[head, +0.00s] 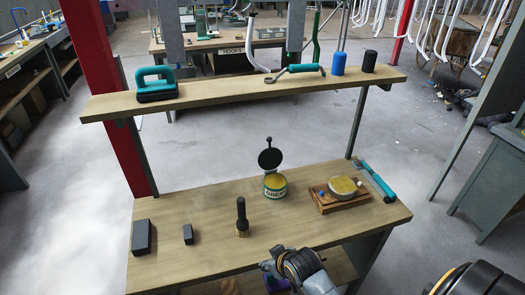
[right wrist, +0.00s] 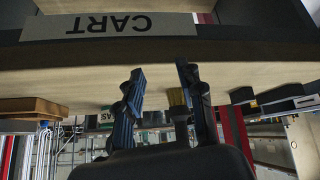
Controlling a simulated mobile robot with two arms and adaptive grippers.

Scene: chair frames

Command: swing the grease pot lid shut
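The grease pot (head: 275,187) is a round tin with a green and white label and yellowish top, standing mid-table. Its dark round lid (head: 270,158) stands up open at the pot's back, with a small knob on a stem above. In the right wrist view, part of the pot's label (right wrist: 106,117) shows upside down, partly hidden behind a finger. My right gripper (right wrist: 160,76) has its two fingers apart with nothing held. In the head view it (head: 276,278) is low at the table's front edge, nearer than the pot and apart from it. My left gripper is not in view.
A black-handled brush (head: 242,215) stands upright left of the pot. A wooden block with a round tin (head: 343,187) sits right of it, beside a teal-handled tool (head: 378,182). Dark blocks (head: 143,237) lie at left. A shelf (head: 235,91) spans behind and above.

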